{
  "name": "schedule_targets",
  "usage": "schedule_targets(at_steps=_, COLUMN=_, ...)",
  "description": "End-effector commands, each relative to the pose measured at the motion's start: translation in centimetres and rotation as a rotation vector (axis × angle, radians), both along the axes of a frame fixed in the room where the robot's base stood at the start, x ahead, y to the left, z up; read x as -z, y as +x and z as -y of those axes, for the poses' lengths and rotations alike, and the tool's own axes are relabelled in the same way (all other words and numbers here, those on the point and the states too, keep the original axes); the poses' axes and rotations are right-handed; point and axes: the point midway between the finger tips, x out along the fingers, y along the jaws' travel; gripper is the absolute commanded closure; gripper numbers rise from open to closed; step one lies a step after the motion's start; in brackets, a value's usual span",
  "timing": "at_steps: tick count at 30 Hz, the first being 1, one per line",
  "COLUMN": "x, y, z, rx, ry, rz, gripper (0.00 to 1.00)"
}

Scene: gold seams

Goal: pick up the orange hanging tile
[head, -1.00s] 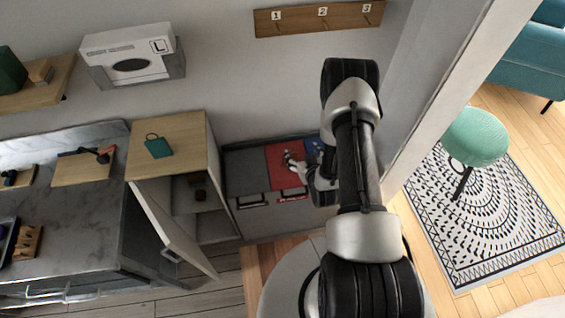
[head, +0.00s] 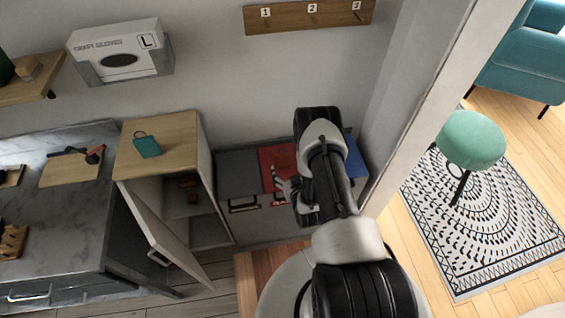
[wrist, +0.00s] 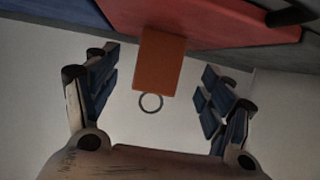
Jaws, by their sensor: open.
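The orange hanging tile (wrist: 160,62) shows in the wrist view as a flat rectangle with a metal ring at its lower end. It overlaps the edge of the red panel (wrist: 215,20). My gripper (wrist: 156,98) is open, with one finger on each side of the tile and ring in the picture; clear gaps show and neither finger touches it. My arm hides part of the panels there.
A cabinet (head: 190,122) with an open door (head: 160,230) stands left of the panels, with a teal hanging tile (head: 146,147) on top. A numbered hook rail (head: 285,20) is on the wall. A wall edge (head: 425,105) rises close on my arm's right.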

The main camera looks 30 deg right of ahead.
Motion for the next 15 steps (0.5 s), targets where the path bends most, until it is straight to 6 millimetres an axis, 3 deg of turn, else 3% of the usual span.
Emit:
schedule_targets(at_steps=8, x=0.7, y=2.1, z=0.4, rx=0.001, ry=-0.002, rz=0.002, gripper=0.25)
schedule_targets(at_steps=15, x=1.8, y=5.4, z=1.0, rx=-0.001, ry=-0.001, rz=0.001, gripper=0.25)
